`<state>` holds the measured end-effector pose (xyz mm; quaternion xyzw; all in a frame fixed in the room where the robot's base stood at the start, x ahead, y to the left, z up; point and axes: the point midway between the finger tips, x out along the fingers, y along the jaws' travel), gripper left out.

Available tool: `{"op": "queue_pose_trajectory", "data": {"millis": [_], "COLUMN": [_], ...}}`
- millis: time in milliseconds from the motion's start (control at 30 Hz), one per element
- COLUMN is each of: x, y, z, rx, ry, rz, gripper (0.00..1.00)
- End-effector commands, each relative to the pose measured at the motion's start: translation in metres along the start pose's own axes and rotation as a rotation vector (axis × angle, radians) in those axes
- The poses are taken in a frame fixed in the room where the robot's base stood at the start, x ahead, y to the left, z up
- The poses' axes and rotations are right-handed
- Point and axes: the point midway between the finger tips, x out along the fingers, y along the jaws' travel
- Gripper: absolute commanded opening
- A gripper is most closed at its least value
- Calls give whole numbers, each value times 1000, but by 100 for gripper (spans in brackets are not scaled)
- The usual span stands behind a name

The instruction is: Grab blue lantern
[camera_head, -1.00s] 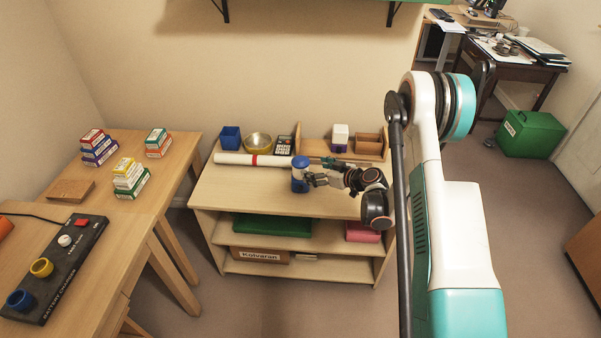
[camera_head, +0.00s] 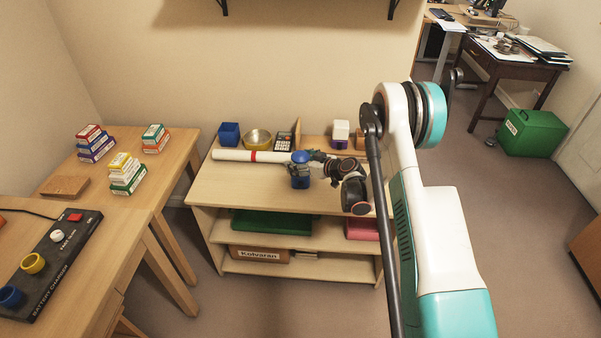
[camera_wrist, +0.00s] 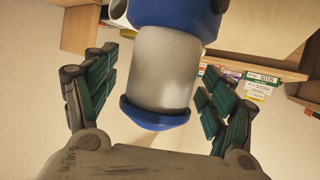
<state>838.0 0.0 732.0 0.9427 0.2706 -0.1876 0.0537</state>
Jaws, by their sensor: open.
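The blue lantern (camera_head: 301,157) stands on the top of the low wooden shelf unit (camera_head: 240,190), near the middle. It has a blue cap, a blue base and a pale clear middle. In the head view my gripper (camera_head: 300,168) crosses in front of its middle and hides part of it. In the wrist view the lantern (camera_wrist: 165,68) stands between the two dark green fingers of my gripper (camera_wrist: 158,72). The fingers are spread, with a visible gap on each side of the lantern's pale body.
A white box (camera_head: 341,130) stands to the right. A table with small boxes (camera_head: 126,172) is on the left.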

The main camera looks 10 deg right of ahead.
Motion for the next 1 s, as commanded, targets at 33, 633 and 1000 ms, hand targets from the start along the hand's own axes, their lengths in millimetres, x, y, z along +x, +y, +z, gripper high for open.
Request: {"op": "queue_pose_trajectory", "data": {"millis": [33,633,1000], "x": [0,-1,-20], "y": [0,0,0], "z": [0,-2,-48], "rx": [0,0,0], "ry": [0,0,0], "rz": [0,0,0], "gripper": [76,18,18]}}
